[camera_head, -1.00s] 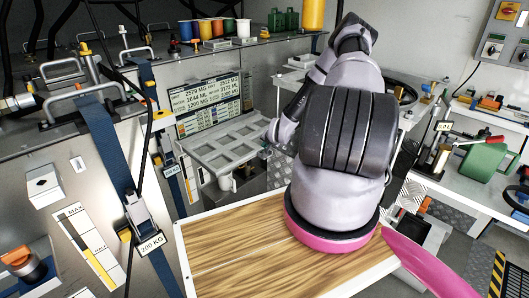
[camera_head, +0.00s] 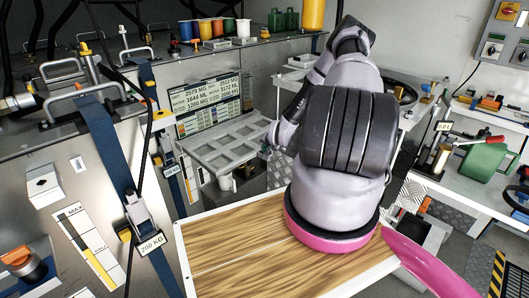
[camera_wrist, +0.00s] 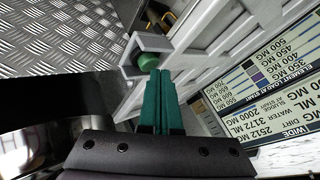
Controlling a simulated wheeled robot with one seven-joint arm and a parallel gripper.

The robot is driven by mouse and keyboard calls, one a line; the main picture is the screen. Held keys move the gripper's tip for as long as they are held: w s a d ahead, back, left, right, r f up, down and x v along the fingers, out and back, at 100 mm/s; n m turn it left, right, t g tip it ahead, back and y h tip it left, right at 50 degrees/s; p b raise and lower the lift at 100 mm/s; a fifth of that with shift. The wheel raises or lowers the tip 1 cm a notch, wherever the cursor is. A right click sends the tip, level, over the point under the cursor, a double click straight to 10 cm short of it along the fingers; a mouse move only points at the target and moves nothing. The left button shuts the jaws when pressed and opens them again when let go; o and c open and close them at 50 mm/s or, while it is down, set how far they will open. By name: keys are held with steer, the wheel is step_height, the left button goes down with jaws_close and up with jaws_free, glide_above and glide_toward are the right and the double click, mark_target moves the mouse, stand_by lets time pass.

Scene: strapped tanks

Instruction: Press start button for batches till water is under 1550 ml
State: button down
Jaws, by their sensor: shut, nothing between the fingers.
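A green start button (camera_wrist: 149,60) sits in a pale square housing (camera_wrist: 143,45) in the wrist view. My gripper (camera_wrist: 160,73) has its teal fingers together and empty, with the tips right at the button's lower edge. I cannot tell whether they touch it. The readout panel (camera_head: 208,102) in the head view appears to show 1644 ML in its left column and 3172 ML in its right column. Part of the panel (camera_wrist: 285,95) also shows in the wrist view, with 3172 ML under water. In the head view my arm hides the fingers and the button.
A grey tray with square recesses (camera_head: 226,146) lies below the panel. A wooden-topped board (camera_head: 235,252) is in front. A blue strap (camera_head: 105,147) crosses the left tank. Coloured cups (camera_head: 205,30) stand on the rear top. Tread plate (camera_wrist: 60,35) shows in the wrist view.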

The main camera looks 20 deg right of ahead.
steer(key=shift+f, duration=0.4)
stand_by(0.5)
steer(key=shift+r, duration=0.95)
steer(key=shift+r, duration=0.1)
steer(key=shift+r, duration=2.4)
